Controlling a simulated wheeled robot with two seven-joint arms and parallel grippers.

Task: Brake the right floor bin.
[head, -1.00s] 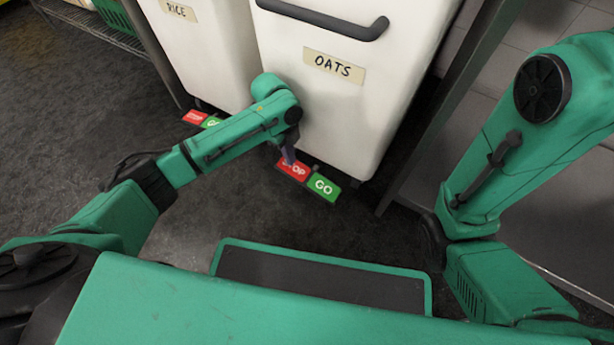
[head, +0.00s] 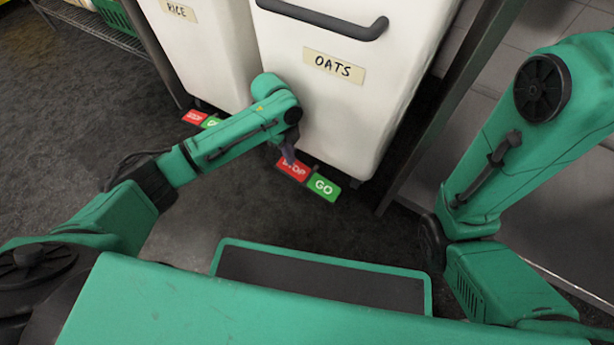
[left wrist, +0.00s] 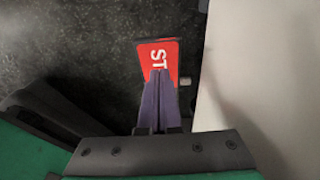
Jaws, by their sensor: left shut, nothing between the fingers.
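The right floor bin (head: 340,100) is white, labelled OATS, with a dark bar handle near its top. At its foot are a red STOP pedal (head: 294,170) and a green GO pedal (head: 323,187), side by side. My left gripper (head: 289,156) is shut and empty, pointing down at the STOP pedal. In the left wrist view the shut purple fingers (left wrist: 160,100) overlap the red pedal (left wrist: 158,58) and hide part of its lettering. I cannot tell whether they touch it. My right gripper is not in view.
A second white bin (head: 205,50) labelled RICE stands to the left, with its own red pedal (head: 194,117) and green pedal (head: 211,122). A metal post (head: 450,110) rises right of the OATS bin. Dark floor (head: 70,120) lies open at left.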

